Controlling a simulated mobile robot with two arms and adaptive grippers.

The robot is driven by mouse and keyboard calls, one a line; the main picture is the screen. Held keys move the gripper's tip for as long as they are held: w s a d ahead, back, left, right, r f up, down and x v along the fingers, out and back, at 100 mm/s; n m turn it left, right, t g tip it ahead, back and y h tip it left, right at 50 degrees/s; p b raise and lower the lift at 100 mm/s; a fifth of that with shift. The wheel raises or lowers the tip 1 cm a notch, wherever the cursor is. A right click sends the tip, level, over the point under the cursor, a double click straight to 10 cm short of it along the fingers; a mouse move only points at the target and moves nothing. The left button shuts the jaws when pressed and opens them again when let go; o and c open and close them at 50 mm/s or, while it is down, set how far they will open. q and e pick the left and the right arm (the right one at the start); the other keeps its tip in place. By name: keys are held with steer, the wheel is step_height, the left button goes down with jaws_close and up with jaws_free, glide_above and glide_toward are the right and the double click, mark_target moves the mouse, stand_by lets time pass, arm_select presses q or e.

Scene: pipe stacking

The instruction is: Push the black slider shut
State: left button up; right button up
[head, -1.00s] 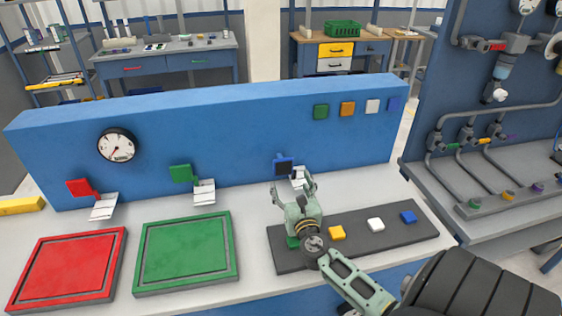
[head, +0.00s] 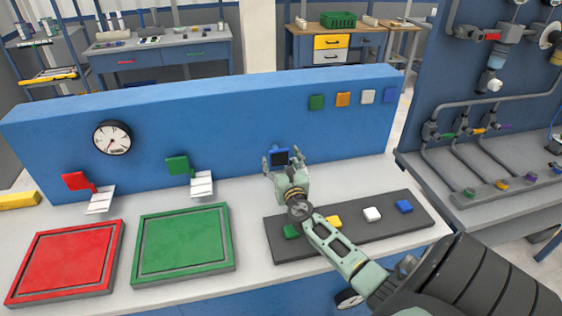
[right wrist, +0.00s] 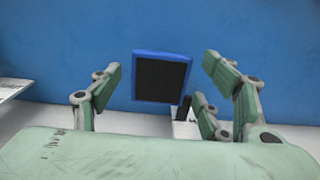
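A black-faced square panel with a blue frame (head: 277,157) stands out in front of the blue wall; it fills the middle of the right wrist view (right wrist: 160,77). It is the only black-faced piece on the wall; I cannot tell for sure that it is the slider. A small dark stub (right wrist: 184,108) and a white piece (right wrist: 186,128) show below it in the right wrist view. My right gripper (head: 282,160) is open with its fingers spread to both sides of the panel, apart from it in the wrist view. My left gripper is not in view.
A red piece (head: 77,181) and a green piece (head: 177,165) with white ledges stand left along the wall (head: 230,120). Red (head: 66,263) and green (head: 184,244) trays lie on the table. A dark strip with coloured blocks (head: 350,229) lies under my right arm.

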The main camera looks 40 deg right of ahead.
steer(key=c, duration=1.5)
steer(key=b+x, duration=0.2)
steer(key=x, duration=0.2)
steer(key=shift+w+d+f, duration=0.1)
steer(key=shift+w, duration=0.05)
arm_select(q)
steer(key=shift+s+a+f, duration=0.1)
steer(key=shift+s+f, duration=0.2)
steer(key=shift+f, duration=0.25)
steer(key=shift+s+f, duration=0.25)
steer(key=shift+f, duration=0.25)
arm_select(e)
steer(key=shift+r, duration=0.25)
steer(key=o, duration=1.7)
steer(key=shift+w+f, duration=0.1)
steer(key=shift+f, duration=0.05)
steer(key=shift+c, duration=0.2)
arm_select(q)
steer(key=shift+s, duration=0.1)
